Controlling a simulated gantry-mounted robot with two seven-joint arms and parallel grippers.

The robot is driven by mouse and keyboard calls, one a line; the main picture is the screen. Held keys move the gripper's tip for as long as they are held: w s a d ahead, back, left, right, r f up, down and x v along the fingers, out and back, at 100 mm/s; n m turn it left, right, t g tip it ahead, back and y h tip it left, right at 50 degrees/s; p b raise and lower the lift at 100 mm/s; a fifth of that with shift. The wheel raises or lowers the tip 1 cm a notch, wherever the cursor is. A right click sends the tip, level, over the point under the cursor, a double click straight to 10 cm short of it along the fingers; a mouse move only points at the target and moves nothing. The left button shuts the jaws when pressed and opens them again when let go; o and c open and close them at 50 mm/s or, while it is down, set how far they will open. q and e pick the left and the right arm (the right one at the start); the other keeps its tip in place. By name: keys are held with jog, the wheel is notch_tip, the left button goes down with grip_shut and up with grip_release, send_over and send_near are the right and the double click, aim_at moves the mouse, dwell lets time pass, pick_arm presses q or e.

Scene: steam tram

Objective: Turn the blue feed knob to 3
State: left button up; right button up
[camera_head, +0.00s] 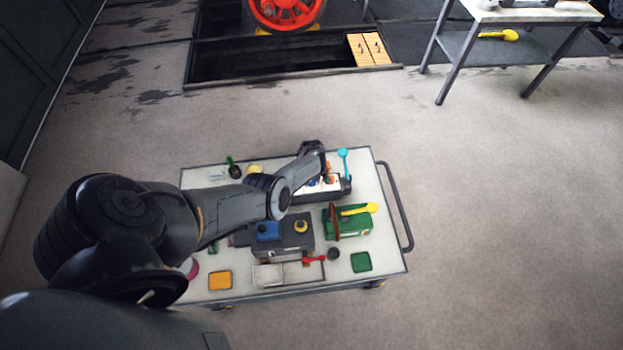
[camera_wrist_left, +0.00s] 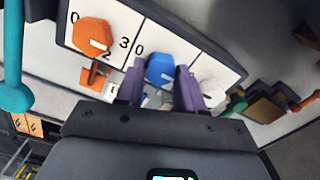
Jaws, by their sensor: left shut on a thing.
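In the left wrist view the blue knob (camera_wrist_left: 160,69) sits on a white dial panel (camera_wrist_left: 200,61), between an orange knob (camera_wrist_left: 92,36) and a white knob (camera_wrist_left: 210,95). A white mark shows on the blue knob's face, towards its lower right. A 0 is printed at its upper left; the rest of its scale is hidden. My left gripper (camera_wrist_left: 158,92) has its purple fingers on either side of the blue knob and is shut on it. In the head view this gripper (camera_head: 318,178) is over the dial box at the cart's back right, partly hidden by my arm.
The cart (camera_head: 388,262) also carries a green machine with a yellow lever (camera_head: 359,210), a grey box with blue and yellow parts (camera_head: 284,240), and a cyan lever (camera_head: 343,163) beside the dial box. An orange block (camera_head: 220,280) and a green block (camera_head: 361,262) lie near the front.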

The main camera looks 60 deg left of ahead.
aim_at(312, 181)
pick_arm(q)
jog(key=o, duration=1)
jog(key=shift+o, duration=0.2)
jog(key=shift+r+p, duration=0.45)
jog(key=shift+r, duration=0.1)
notch_tip(312, 181, up, 10)
jog(key=p, duration=0.5)
jog(key=shift+f, duration=0.2)
